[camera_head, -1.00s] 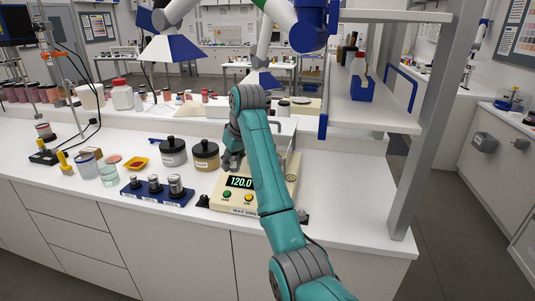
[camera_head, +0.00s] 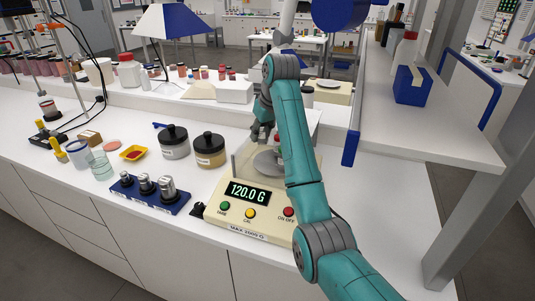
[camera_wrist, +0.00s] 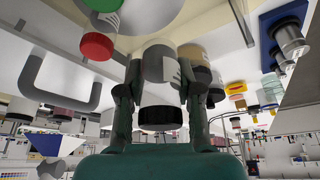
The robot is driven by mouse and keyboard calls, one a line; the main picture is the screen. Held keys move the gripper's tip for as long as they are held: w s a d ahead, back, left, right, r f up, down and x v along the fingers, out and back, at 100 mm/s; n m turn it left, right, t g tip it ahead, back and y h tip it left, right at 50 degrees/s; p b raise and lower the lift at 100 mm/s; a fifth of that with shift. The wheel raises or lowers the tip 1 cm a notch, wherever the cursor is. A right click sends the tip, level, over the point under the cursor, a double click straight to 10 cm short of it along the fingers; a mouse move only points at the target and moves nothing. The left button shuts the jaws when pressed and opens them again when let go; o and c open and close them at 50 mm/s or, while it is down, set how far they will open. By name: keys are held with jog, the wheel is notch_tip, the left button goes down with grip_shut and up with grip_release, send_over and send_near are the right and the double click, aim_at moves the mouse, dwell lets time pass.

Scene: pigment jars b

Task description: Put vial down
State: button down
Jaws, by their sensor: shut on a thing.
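My gripper (camera_head: 264,132) is above the rear left part of the balance (camera_head: 236,208). In the wrist view, which looks inverted, its two fingers (camera_wrist: 161,95) are shut on a pale vial with a black cap (camera_wrist: 158,115) and a grey-and-white label. In the head view this vial is hidden or too small to tell. The balance reads 120.0 G, and its round pan (camera_head: 268,163) is partly covered by my arm. A red-capped vial (camera_wrist: 97,46) is apart from the gripper, at the upper left of the wrist view. I cannot tell whether the held vial touches anything.
Two black-lidded jars (camera_head: 174,142) (camera_head: 209,150) stand left of the balance. A blue block of metal weights (camera_head: 150,193) is in front of them. A yellow tray (camera_head: 133,153) and a glass beaker (camera_head: 101,165) are farther left. A shelf (camera_head: 430,135) overhangs the right side.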

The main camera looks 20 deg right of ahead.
notch_tip(320, 180, down, 8)
jog(key=shift+r, duration=0.1)
dwell(0.4)
jog(key=c, duration=0.8)
grip_release()
jog(key=shift+o, duration=0.2)
